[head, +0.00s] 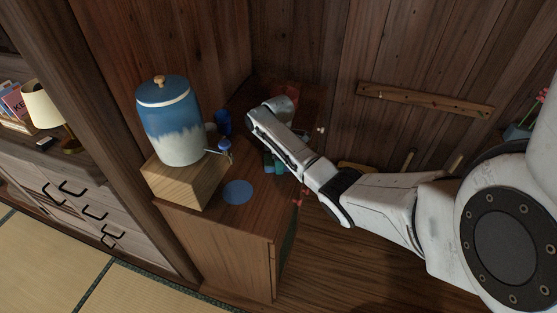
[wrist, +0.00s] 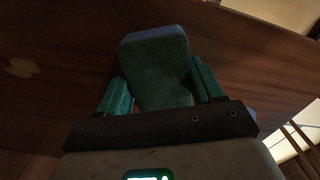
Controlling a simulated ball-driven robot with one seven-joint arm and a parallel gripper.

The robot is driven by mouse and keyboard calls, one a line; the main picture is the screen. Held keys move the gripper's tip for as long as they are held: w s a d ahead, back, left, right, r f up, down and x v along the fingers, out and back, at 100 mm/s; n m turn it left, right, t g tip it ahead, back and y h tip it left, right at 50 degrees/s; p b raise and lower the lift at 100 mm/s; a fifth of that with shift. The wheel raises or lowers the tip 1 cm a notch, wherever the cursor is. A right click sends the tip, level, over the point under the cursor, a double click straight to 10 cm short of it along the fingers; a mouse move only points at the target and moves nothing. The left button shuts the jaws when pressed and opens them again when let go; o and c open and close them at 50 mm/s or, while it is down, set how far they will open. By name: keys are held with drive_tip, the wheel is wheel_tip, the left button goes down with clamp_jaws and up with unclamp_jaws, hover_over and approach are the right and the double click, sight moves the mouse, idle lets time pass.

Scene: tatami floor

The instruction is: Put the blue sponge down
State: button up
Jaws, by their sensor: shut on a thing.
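The blue sponge (wrist: 157,70) is a block with a blue end and a darker blue-green broad face in the wrist view. My gripper (wrist: 160,84) is shut on it, with one teal finger on each side. The sponge sticks out beyond the fingertips, over a brown wooden surface. In the head view my gripper (head: 272,162) is above the wooden cabinet top, partly hidden behind my arm. There the sponge cannot be told clearly from the teal fingers. I cannot tell whether the sponge touches the wood.
A blue and white lidded jar (head: 174,125) stands on a wooden box (head: 186,181) on the cabinet (head: 222,238). A flat blue disc (head: 238,192) lies near the front edge. A blue cup (head: 224,122) stands behind. A plank wall (head: 310,60) closes the back.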

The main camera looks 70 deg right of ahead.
drive_tip(key=o, duration=1)
drive_tip(key=shift+f, duration=0.1)
wheel_tip(320, 180, up, 12)
idle(0.6)
